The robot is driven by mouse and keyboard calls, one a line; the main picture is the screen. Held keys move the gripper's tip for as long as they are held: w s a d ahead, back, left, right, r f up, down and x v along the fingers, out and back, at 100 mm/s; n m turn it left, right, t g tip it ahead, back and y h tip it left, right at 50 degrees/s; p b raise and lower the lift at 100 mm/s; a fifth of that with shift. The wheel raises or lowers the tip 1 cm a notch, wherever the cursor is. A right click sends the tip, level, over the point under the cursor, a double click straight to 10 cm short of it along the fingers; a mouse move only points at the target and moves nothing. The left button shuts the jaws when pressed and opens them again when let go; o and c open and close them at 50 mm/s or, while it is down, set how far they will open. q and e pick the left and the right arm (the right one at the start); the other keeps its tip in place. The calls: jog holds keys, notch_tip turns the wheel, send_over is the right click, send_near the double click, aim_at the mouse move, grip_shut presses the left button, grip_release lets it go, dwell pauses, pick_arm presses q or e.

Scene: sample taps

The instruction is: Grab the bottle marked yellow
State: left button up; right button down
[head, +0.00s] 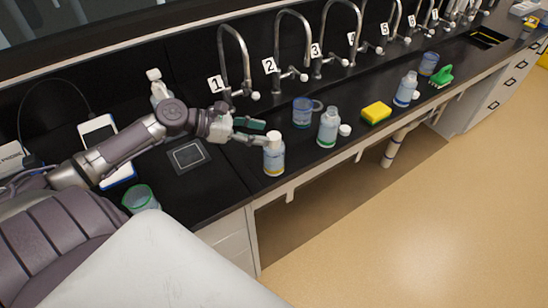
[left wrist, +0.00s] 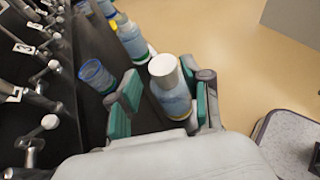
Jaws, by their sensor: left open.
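The bottle with a yellow band near its base (head: 274,160) stands upright on the black bench near the front edge, with a white cap. My left gripper (head: 262,132) is open at this bottle's upper part. In the left wrist view, the bottle (left wrist: 172,92) stands between the two teal-padded fingers (left wrist: 165,100), with its cap toward the camera. A gap shows on the left finger's side; the right finger is close to the bottle, and contact cannot be told. My right gripper is not in view.
A green-banded bottle (head: 328,128) with a loose white cap (head: 345,130), a blue beaker (head: 303,111) and a yellow sponge (head: 376,112) stand to the right. A blue-banded bottle (head: 405,90) is farther along. Numbered taps (head: 237,60) line the back.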

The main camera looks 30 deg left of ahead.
aim_at(274, 136)
pick_arm(q)
jog(key=shift+x, duration=1)
jog(key=shift+w+d+p, duration=0.2)
jog(key=shift+d+p, duration=0.1)
jog(key=p+x, duration=0.1)
jog(key=x, duration=0.2)
jog(key=shift+w+d+f, duration=0.45)
jog(key=shift+d+f, duration=0.05)
jog(key=shift+s, duration=0.1)
jog(key=shift+c, duration=1.4)
grip_shut()
